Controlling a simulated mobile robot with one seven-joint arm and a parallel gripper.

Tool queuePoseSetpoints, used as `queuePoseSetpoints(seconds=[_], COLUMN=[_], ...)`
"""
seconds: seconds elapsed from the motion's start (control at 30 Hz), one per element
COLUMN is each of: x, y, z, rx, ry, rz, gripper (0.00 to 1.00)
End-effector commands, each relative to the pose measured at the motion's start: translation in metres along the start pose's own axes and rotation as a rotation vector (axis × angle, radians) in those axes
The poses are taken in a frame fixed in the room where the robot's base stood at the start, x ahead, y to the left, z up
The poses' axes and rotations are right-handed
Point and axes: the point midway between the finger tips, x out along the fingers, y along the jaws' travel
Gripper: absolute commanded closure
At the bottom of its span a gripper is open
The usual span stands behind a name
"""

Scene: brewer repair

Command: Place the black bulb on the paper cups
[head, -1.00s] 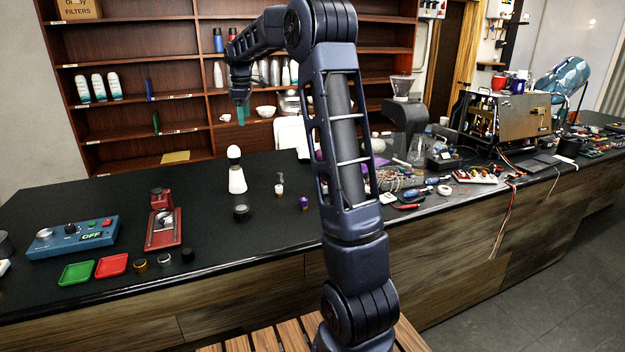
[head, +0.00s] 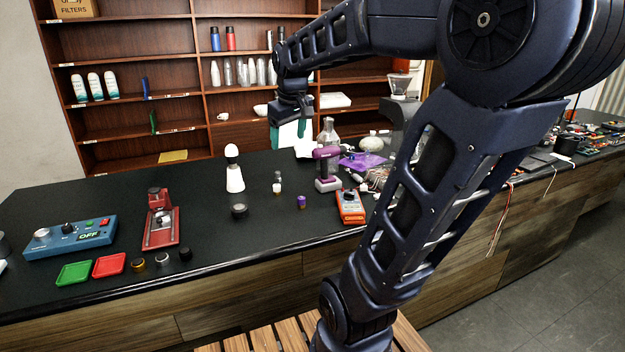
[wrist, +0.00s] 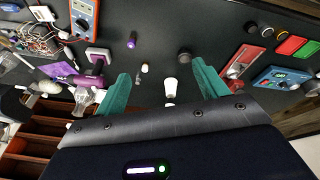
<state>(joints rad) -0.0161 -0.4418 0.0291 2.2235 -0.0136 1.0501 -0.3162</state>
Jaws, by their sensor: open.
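A small round black piece (head: 239,210), which looks like the black bulb, rests on the dark counter in the head view. It also shows in the wrist view (wrist: 184,56). Just behind it stands a tapered white piece (head: 235,180), which looks like the paper cups; it also shows in the wrist view (wrist: 171,88). A smaller rounded white piece (head: 231,151) shows directly above and behind it. My gripper (head: 290,138) is raised over the far side of the counter, right of the white pieces. Its teal fingers are wide apart and empty in the wrist view (wrist: 160,75).
A purple-topped device (head: 327,168) and an orange meter (head: 350,206) stand to the right. A red stand (head: 161,228) and blue control box (head: 70,237) are left. Counter space between is clear.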

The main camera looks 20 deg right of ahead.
Motion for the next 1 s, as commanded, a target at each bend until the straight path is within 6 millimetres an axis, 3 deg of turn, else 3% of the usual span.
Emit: queuePoseSetpoints(seconds=[0.03, 0.2, 0.4, 0.6, 1.0], x=[0.0, 0.01, 0.026, 0.034, 0.034], y=[-0.004, -0.018, -0.032, -0.038, -0.038], z=[0.019, 0.074, 0.123, 0.142, 0.143], rx=[0.037, 0.179, 0.309, 0.364, 0.367], ry=[0.011, 0.046, 0.078, 0.09, 0.091], rz=[0.004, 0.01, 0.009, 0.007, 0.007], gripper=[0.28, 0.28, 0.28, 0.28, 0.28])
